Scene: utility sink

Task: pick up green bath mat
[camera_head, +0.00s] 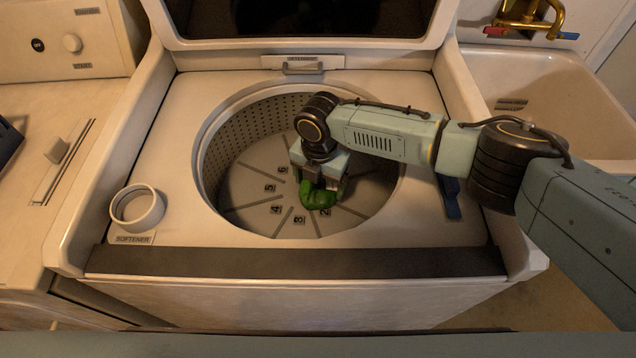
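The green bath mat (318,198) shows as a small crumpled green bundle inside the round drum (247,187) of the top-loading washing machine. My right gripper (319,187) reaches down into the drum from the right, directly over the mat. Its fingers come down on both sides of the green cloth, and the mat sits between and below them. Whether the fingers are pressed shut on it is hard to see. Part of the mat is hidden by the gripper. My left gripper is not in view.
The drum opening has a raised rim, and the lid (300,18) stands open behind it. A round softener cup (137,208) is at the left front of the machine top. A sink (560,90) with a brass faucet (530,15) is at right. A second appliance (60,130) stands left.

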